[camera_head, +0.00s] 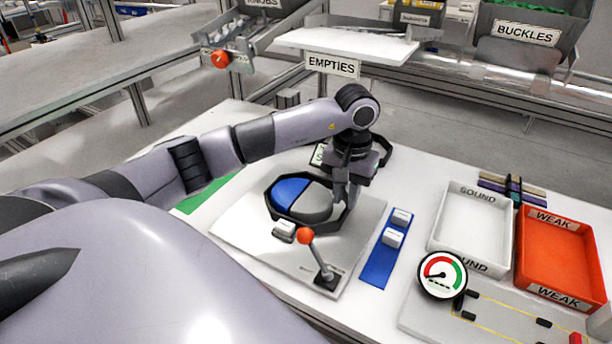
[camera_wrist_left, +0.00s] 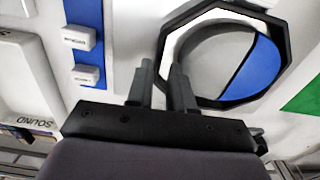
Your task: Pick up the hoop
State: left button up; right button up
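The hoop is a black, many-sided ring (camera_head: 273,208) lying around a blue and grey disc (camera_head: 291,191) on a pale board. In the left wrist view, the hoop (camera_wrist_left: 279,38) is at upper right. My left gripper (camera_head: 343,198) points down at the hoop's right side in the head view. In the left wrist view, its two fingers (camera_wrist_left: 162,72) stand apart, with the hoop's near side rim at the gap between them. I cannot tell whether they touch it. My right gripper is not in view.
A lever with an orange knob (camera_head: 306,236) stands close in front of the hoop. A blue strip with white blocks (camera_head: 378,262) lies to the right. Beyond are a white SOUND tray (camera_head: 437,229), an orange WEAK tray (camera_head: 523,250) and a dial gauge (camera_head: 442,276).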

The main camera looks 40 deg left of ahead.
aim_at(345, 211)
pick_arm(q)
jog(key=shift+s+d+f, duration=0.15)
jog(key=shift+f, duration=1.8)
grip_shut()
